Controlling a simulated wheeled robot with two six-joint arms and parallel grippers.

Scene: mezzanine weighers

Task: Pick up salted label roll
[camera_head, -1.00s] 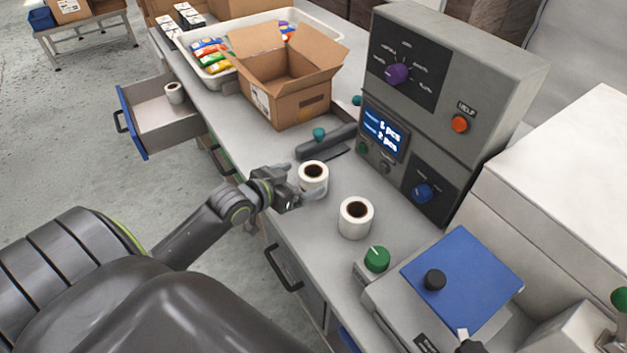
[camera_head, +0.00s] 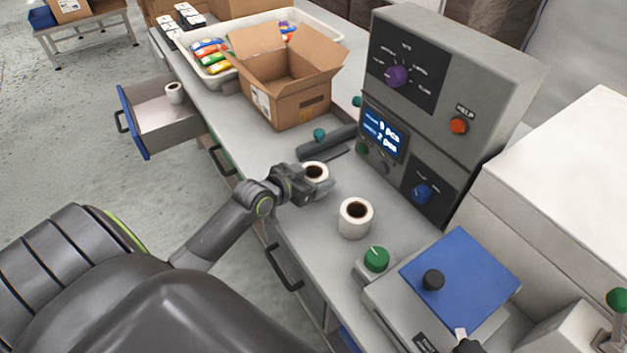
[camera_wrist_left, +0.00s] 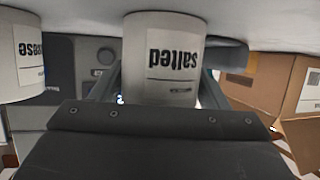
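The salted label roll (camera_head: 315,172) is a white roll standing on the counter, partly hidden behind my left gripper (camera_head: 314,188) in the head view. In the left wrist view, which is upside down, its "salted" print (camera_wrist_left: 172,60) faces the camera. The fingers of my left gripper (camera_wrist_left: 163,88) lie on either side of the roll, apparently open, with contact unclear. A second white label roll (camera_head: 355,218) stands on the counter nearer the camera; it shows at the left of the wrist view (camera_wrist_left: 22,55), its print partly cut off. My right gripper is not in view.
A grey control console (camera_head: 440,110) stands behind the rolls. A green knob (camera_head: 376,259) and a blue-topped device (camera_head: 462,278) are at the right. An open cardboard box (camera_head: 290,85) stands farther along the counter. An open drawer (camera_head: 165,122) holds another roll (camera_head: 175,93).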

